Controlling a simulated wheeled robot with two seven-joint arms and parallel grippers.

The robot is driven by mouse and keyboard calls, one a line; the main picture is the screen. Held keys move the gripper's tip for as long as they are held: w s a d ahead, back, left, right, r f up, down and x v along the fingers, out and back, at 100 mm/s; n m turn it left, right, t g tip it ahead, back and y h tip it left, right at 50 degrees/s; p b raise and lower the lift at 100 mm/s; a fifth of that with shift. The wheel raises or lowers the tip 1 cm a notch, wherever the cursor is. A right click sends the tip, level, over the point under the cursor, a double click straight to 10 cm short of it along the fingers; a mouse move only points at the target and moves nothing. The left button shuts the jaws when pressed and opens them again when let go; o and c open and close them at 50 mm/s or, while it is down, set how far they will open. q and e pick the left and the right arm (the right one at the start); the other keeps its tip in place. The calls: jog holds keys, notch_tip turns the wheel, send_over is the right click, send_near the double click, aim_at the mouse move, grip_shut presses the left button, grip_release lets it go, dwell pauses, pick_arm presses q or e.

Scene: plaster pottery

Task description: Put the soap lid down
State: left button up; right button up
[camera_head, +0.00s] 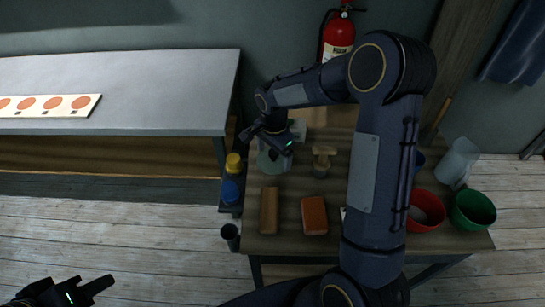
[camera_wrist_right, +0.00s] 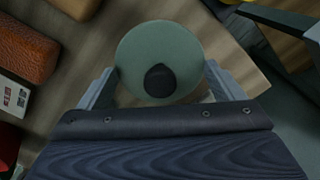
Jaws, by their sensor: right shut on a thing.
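The soap lid (camera_wrist_right: 140,62) is a round grey-green disc with a black knob, between the fingers of my right gripper (camera_wrist_right: 160,85) in the right wrist view. In the head view my right gripper (camera_head: 273,140) is at the far left part of the wooden table, shut on the lid. A pale greenish round thing (camera_head: 273,163) shows just below it; I cannot tell whether it is the lid alone or a jar under it. My left gripper (camera_head: 75,292) is at the lower left, away from the table; its opening is unclear.
My right arm hides the middle.

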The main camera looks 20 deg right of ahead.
aim_at(273, 160)
jog(key=shift+w+f, duration=0.35)
jog(key=shift+f, duration=0.05)
jog(key=shift+w+f, duration=0.1)
jog(key=shift+f, duration=1.5)
